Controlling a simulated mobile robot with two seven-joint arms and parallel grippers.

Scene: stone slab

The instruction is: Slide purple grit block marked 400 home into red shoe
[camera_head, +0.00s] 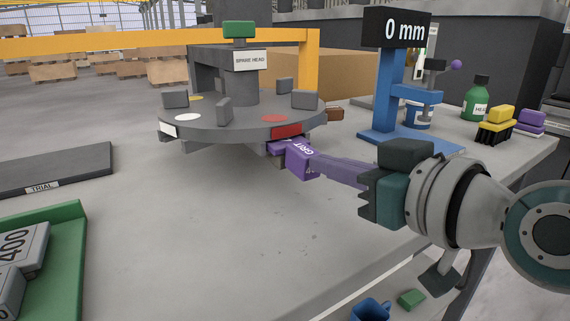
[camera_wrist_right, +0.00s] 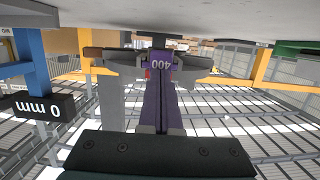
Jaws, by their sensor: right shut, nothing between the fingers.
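The purple grit block marked 400 (camera_head: 301,161) sits under the rim of the round grey head, just below the red marker (camera_head: 287,131). Its purple end sticks out toward my right gripper. In the right wrist view the block's end face (camera_wrist_right: 161,61) reads 400 upside down, with a sliver of red beside it. My right gripper (camera_head: 318,167) is shut and empty, its long fingers pointing at the block's outer end. The fingertips (camera_wrist_right: 161,78) look to be at that face; contact cannot be told for sure. The shoe around the block is mostly hidden. My left gripper is not in view.
The spare head (camera_head: 225,119) carries several grey blocks. A blue gauge stand (camera_head: 385,85) reading 0 mm stands right of it, with a green bottle (camera_head: 477,98) behind. A green tray (camera_head: 68,262) with grey blocks is front left. The slab's middle is clear.

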